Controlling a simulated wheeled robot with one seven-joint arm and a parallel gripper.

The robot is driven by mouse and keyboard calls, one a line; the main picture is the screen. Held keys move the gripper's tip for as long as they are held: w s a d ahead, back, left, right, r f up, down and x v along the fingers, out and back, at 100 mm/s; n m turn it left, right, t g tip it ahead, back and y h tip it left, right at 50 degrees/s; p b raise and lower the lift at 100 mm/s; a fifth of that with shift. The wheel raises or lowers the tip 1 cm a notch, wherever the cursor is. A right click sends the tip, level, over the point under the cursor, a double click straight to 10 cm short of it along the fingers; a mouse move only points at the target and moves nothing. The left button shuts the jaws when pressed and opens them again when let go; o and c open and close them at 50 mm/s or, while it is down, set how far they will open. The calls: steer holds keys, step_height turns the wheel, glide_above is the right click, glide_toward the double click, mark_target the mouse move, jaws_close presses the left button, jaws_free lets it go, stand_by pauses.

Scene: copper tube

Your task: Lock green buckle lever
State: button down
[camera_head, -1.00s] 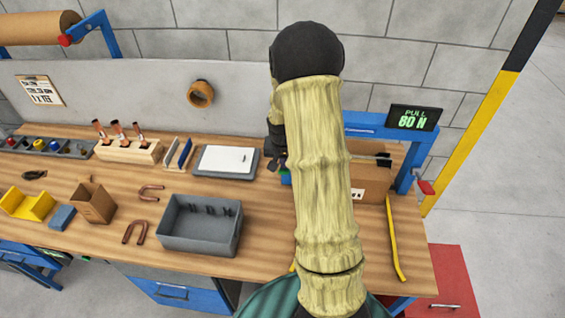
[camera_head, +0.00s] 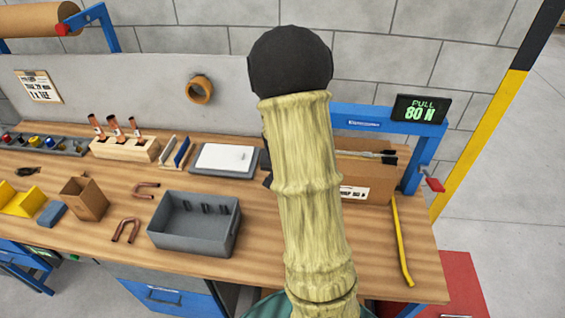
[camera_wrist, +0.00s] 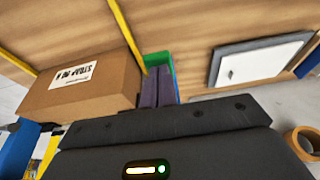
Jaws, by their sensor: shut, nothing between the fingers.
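The green buckle (camera_wrist: 155,60) shows in the wrist view just beyond my fingertips, beside the carton's corner. A yellow strap (camera_wrist: 126,36) runs up and left from beside it. My gripper (camera_wrist: 158,72) is shut and empty, its dark fingers side by side against or very near the green part; I cannot tell whether they touch. The fingers hide part of the buckle, so the lever's position cannot be made out. In the head view my own arm hides both the buckle and the fingers. The strapped carton (camera_head: 376,180) stands right of my arm.
A blue frame (camera_head: 363,124) with a display (camera_head: 420,109) reading "PULL 80 N" stands over the carton. A grey bin (camera_head: 190,245) and a white-topped tray (camera_wrist: 258,65) lie left of my arm.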

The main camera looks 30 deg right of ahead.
steer(key=shift+f, duration=0.1)
steer(key=shift+r+p, duration=0.75)
steer(key=shift+p, duration=0.05)
step_height(320, 180, up, 4)
steer(key=p, duration=0.3)
steer(key=s+a+r+b, duration=0.2)
steer(key=s+a+r, duration=0.2)
steer(key=r, duration=0.3)
steer(key=shift+s+a+b, duration=0.15)
steer(key=shift+s+b, duration=0.2)
steer(key=shift+s, duration=0.35)
steer(key=shift+r, duration=0.1)
steer(key=s+a+f+n+y, duration=0.1)
steer(key=s+a+f+n, duration=0.1)
steer(key=s+a+n, duration=0.2)
steer(key=s+a+f+n+y, duration=0.1)
steer(key=s+a+f+n, duration=0.1)
steer(key=a, duration=0.7)
steer(key=shift+s+a+n, duration=0.25)
steer(key=shift+s+n, duration=0.65)
steer(key=shift+s, duration=0.25)
